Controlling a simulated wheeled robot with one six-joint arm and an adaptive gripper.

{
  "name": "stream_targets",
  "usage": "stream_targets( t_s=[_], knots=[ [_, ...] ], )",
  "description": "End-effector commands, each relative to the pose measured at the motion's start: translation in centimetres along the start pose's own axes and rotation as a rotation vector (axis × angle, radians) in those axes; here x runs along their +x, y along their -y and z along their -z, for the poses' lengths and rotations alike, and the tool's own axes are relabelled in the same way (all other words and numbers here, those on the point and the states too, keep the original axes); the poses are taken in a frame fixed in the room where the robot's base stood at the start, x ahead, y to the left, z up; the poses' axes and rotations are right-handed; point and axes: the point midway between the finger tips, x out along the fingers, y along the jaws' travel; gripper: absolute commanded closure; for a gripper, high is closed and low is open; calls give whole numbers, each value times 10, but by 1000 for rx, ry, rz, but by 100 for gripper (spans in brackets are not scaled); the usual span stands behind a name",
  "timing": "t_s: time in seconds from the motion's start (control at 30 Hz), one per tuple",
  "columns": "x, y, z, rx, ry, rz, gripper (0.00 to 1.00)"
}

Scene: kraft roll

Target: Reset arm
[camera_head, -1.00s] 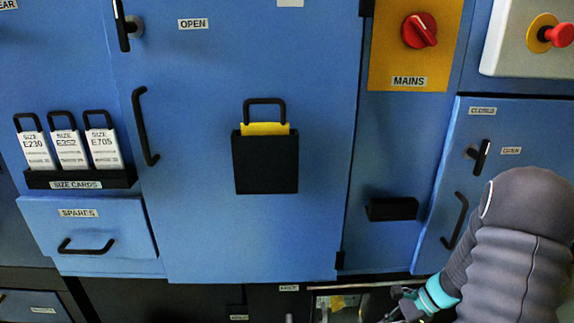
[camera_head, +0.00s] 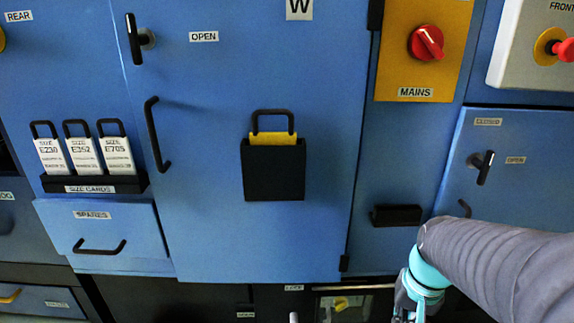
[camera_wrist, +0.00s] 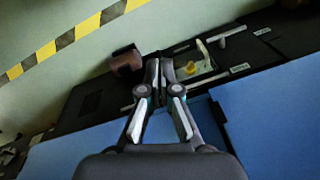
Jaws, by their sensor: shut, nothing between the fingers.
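My arm, with a grey sleeve and a teal ring, reaches in from the right edge of the head view. My gripper (camera_head: 408,312) is low at the bottom edge there, partly cut off, in front of the dark strip below the blue cabinet doors. In the wrist view my gripper (camera_wrist: 160,68) has its two fingertips together, with nothing held between them. Beyond the fingertips lies a dark panel with a small recess holding a yellow piece (camera_wrist: 190,67). The same yellow piece shows near the bottom of the head view (camera_head: 341,303).
A blue door (camera_head: 210,230) carries a black pocket (camera_head: 274,172) with a yellow handled card. Size cards (camera_head: 80,155) stand in a rack above the spares drawer (camera_head: 105,235). A red mains switch (camera_head: 426,43) is upper right. A striped band (camera_wrist: 85,28) crosses the floor.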

Motion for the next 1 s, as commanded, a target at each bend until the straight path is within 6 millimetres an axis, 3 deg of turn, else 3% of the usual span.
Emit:
stream_targets(
  t_s=[0.03, 0.3, 0.53, 0.67, 1.0],
  knots=[
    [-16, 4, -5, -46, -43, -12, 100],
    [-78, 23, -34, -226, -241, -42, 100],
    [-119, 43, -53, -315, -378, -7, 100],
    [-131, 50, -58, -345, -412, 8, 100],
    [-131, 51, -58, -353, -411, 10, 100]
  ],
)
